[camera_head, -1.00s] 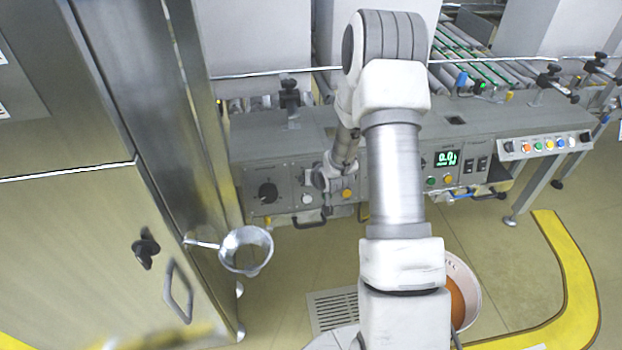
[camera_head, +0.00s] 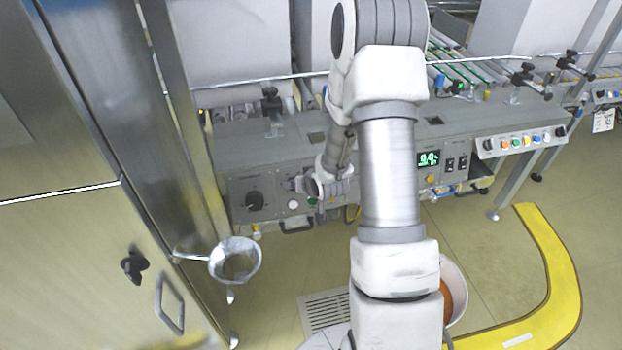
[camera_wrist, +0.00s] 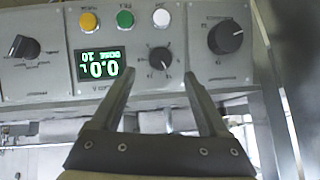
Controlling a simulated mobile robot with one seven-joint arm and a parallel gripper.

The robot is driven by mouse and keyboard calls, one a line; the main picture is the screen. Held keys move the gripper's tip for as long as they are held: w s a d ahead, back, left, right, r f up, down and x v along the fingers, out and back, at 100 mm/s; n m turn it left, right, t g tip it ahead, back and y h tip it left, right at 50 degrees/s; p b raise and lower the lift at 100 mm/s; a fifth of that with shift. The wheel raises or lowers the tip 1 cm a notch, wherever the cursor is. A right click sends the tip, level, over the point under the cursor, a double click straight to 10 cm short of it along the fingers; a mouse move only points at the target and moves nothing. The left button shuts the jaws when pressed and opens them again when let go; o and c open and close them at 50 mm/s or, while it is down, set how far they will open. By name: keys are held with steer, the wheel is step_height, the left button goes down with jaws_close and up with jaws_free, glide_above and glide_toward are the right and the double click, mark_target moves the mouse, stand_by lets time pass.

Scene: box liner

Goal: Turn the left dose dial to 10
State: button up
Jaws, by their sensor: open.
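The small black dose dial (camera_wrist: 160,58), with a scale around it, sits on the grey panel beside a green-lit display (camera_wrist: 100,65) in the wrist view. The wrist picture is upside down; the display's large digits read 0.0 and its small line is hard to read. My gripper (camera_wrist: 159,74) is open and empty, its two fingertips on either side of the dial's lower edge in the picture. Contact cannot be told. In the head view my gripper (camera_head: 298,184) is at the left part of the panel, and the small dial is hidden behind it.
A larger black knob (camera_wrist: 225,36) is right of the dial in the wrist view, also seen in the head view (camera_head: 255,200). Another knob (camera_wrist: 24,46) is at left. Coloured buttons (camera_wrist: 125,19) sit close by. A steel cabinet (camera_head: 85,210) stands at left.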

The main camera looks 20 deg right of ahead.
steer(key=p+v, duration=0.2)
steer(key=v, duration=0.9)
steer(key=shift+p, duration=0.35)
steer(key=shift+r, duration=0.15)
steer(key=s+a+r+n+g+h, duration=0.1)
steer(key=s+a+r, duration=0.15)
steer(key=r, duration=0.55)
steer(key=s+a+r+n+g, duration=0.1)
steer(key=s+r, duration=0.2)
steer(key=r, duration=0.4)
steer(key=s+a+r+n+g+y+p, duration=0.1)
steer(key=s+a+r, duration=0.35)
steer(key=s, duration=0.25)
steer(key=s+a+r+g, duration=0.1)
steer(key=s+a+r, duration=0.2)
steer(key=s+r, duration=0.35)
step_height(320, 180, up, 17)
steer(key=p, duration=1.7)
steer(key=shift+s+f, duration=0.2)
steer(key=shift+s, duration=0.2)
